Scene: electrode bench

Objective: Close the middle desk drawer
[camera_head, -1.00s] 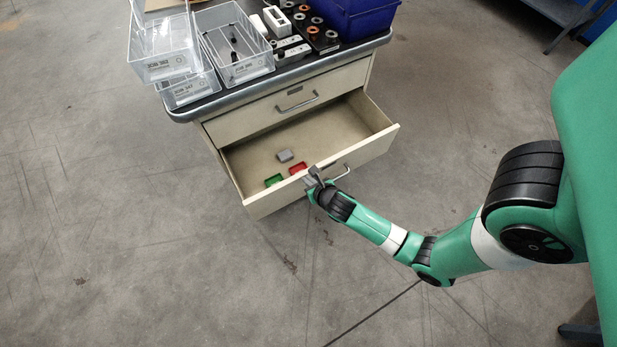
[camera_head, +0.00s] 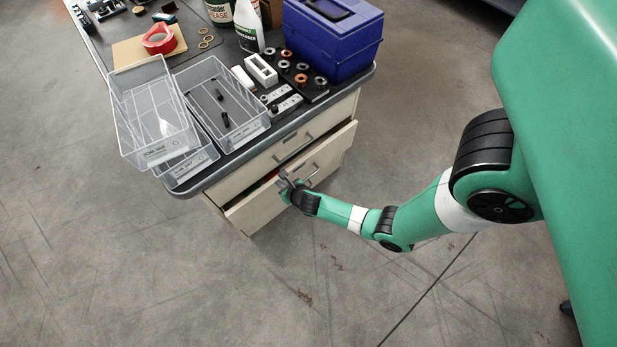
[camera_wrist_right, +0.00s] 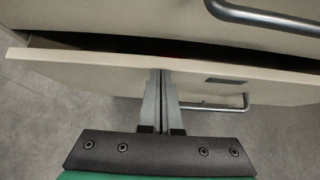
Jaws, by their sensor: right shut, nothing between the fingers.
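The middle drawer (camera_head: 256,209) of the beige desk is open by a narrow gap in the head view, with a little red and green showing inside. Its front also fills the middle of the right wrist view (camera_wrist_right: 90,76), with a dark gap above its top edge. My right gripper (camera_head: 286,182) is shut and empty, its fingers against or very close to the drawer front near the top edge. In the right wrist view the fingertips (camera_wrist_right: 161,72) overlap that edge, left of the drawer's bar handle (camera_wrist_right: 222,106). My left gripper is out of view.
The closed upper drawer (camera_head: 250,177) with its own handle (camera_wrist_right: 265,17) sits just above the gap. The desktop holds clear bins (camera_head: 152,125), a blue box (camera_head: 333,45), a rack of rings and bottles. Bare floor surrounds the desk's front.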

